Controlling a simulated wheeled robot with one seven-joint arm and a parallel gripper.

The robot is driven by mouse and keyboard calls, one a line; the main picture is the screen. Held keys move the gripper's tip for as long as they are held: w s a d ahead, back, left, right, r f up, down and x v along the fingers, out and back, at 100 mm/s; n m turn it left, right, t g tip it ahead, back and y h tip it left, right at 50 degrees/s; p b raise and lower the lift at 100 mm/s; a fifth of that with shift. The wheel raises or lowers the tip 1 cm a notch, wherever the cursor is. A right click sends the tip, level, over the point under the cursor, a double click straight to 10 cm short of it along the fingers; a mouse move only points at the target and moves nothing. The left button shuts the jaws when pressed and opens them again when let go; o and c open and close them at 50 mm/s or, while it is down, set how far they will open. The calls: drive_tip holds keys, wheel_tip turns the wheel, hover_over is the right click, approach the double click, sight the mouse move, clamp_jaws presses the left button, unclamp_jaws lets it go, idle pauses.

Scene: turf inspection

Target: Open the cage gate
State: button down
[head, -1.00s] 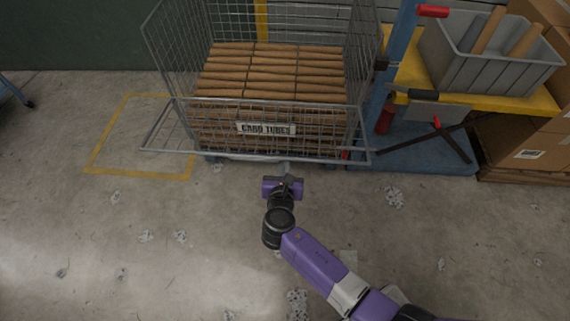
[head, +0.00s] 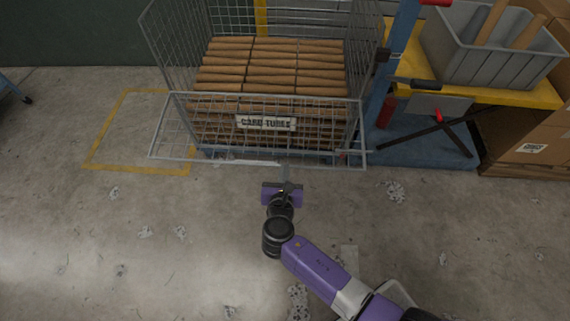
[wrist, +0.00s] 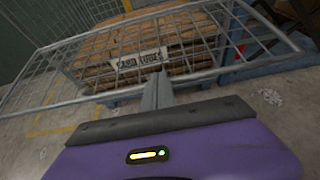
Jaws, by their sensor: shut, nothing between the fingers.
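The wire cage (head: 165,50) stands ahead, filled with stacked brown card tubes (head: 270,68). In the wrist view, the gate rail (wrist: 80,99) crosses behind my fingertips. My gripper (head: 284,170) is shut and empty, at the middle of the lower rail. I cannot tell if it touches. The fingers also show in the wrist view (wrist: 158,80).
A blue post (head: 388,85) and a yellow shelf with a grey bin (head: 490,62) stand right of the cage, with cardboard boxes (head: 530,145) beyond. A yellow floor outline (head: 135,170) lies left. The concrete floor in front is clear apart from scraps.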

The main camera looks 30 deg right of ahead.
drive_tip(key=p+v, duration=0.1)
drive_tip(key=v, duration=0.6)
drive_tip(key=shift+r+p, duration=0.3)
drive_tip(key=shift+r, duration=0.1)
